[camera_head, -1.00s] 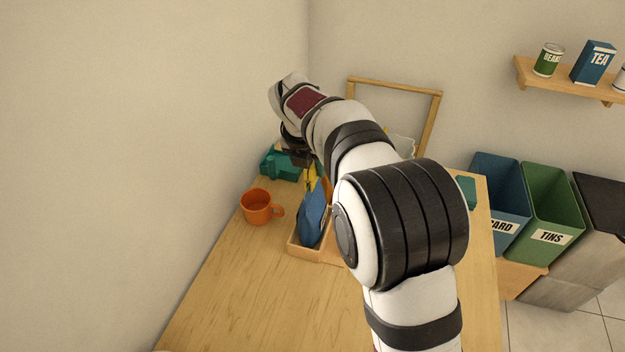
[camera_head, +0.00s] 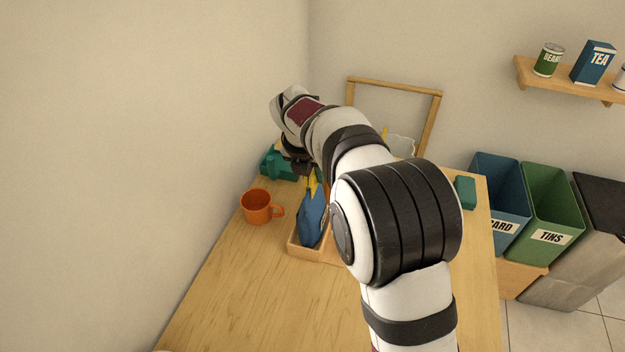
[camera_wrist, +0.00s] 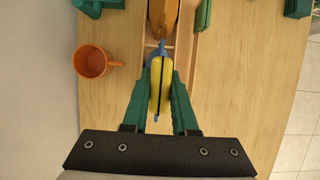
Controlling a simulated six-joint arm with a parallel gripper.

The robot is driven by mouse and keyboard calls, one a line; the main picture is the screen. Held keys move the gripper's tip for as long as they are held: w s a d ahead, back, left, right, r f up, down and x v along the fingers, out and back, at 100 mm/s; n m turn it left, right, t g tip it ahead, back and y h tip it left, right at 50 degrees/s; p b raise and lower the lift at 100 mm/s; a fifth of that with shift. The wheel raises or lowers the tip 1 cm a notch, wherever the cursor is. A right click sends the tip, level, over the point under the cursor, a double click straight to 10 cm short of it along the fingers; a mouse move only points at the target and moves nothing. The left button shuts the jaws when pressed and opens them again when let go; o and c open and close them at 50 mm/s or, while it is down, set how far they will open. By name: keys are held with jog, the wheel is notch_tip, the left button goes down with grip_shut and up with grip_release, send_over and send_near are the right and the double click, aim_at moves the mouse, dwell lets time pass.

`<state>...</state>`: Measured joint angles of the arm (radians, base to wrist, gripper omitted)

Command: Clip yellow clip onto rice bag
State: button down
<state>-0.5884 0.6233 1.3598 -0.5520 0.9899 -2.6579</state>
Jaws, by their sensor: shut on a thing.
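My gripper (camera_wrist: 159,76) has its green fingers shut on the yellow clip (camera_wrist: 160,88), which is long and narrow in the wrist view. The clip (camera_head: 313,184) also shows in the head view, below my wrist, at the top of a blue bag (camera_head: 311,218). The bag stands in a wooden tray (camera_head: 308,254); its label cannot be read, so I cannot tell that it is the rice bag. In the wrist view only blue edges of the bag (camera_wrist: 155,62) show around the clip. Whether the clip's jaws are around the bag's top is hidden.
An orange mug (camera_head: 257,207) stands left of the tray. A green object (camera_head: 272,163) sits behind it by the wall. In the wrist view a brown item (camera_wrist: 163,18) and a green item (camera_wrist: 203,14) lie beyond the clip. The table's front left is clear.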

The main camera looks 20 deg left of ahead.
jog(key=shift+f, duration=0.2)
jog(key=c, duration=0.6)
grip_release()
jog(key=shift+f, duration=0.1)
jog(key=v, duration=1.6)
jog(key=s+d+f+m+g, duration=0.1)
jog(key=s+d+m, duration=0.4)
jog(key=d+m, duration=0.35)
jog(key=s+d+f+m+g, duration=0.2)
jog(key=s+d+m, duration=0.3)
jog(key=d+m, duration=0.4)
jog(key=s+d+f+m, duration=0.1)
jog(key=s+f+m, duration=0.2)
jog(key=s+m, duration=0.3)
jog(key=s+d+f+m+g+y, duration=0.1)
jog(key=s+d+f+m, duration=0.1)
jog(key=s+m, duration=0.4)
jog(key=s+d+f+m, duration=0.2)
jog(key=s+m, duration=0.4)
jog(key=m, duration=0.6)
jog(key=shift+s+f+g+y, duration=0.2)
jog(key=shift+f+g+y, duration=0.2)
jog(key=shift+f, duration=0.4)
